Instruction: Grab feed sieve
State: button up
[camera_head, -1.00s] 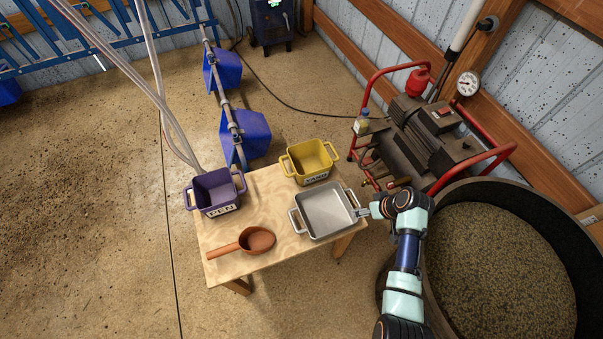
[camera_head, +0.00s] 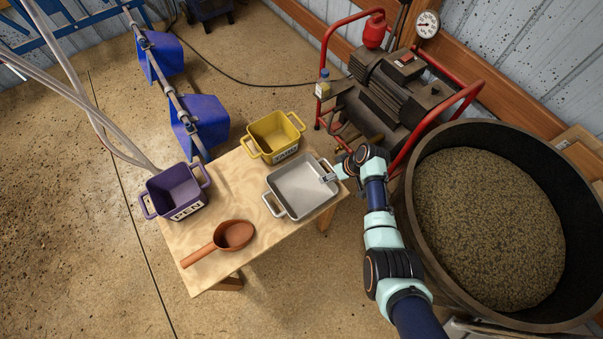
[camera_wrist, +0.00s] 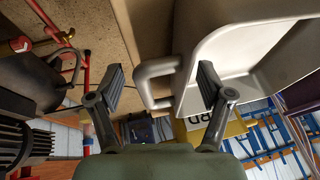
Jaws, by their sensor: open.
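The feed sieve, which I take to be the pale grey square pan with two loop handles (camera_head: 300,190), rests on the wooden table. My gripper (camera_head: 330,177) is at its right side, over the handle and rim there. In the wrist view my gripper (camera_wrist: 160,82) is open, with one finger on each side of the sieve's near handle (camera_wrist: 155,68). The right finger overlaps the sieve's wall (camera_wrist: 255,45) in the picture. A gap shows between the left finger and the handle. I cannot tell whether the right finger touches the sieve.
On the table (camera_head: 208,280), a purple PEN bin (camera_head: 172,185), a yellow bin (camera_head: 262,150) and a brown scoop (camera_head: 236,235) stand around the sieve. A red-framed compressor (camera_head: 395,95) is behind. A large black tub of feed (camera_head: 490,220) is right of my arm.

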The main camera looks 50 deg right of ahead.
grip_shut()
dwell(0.4)
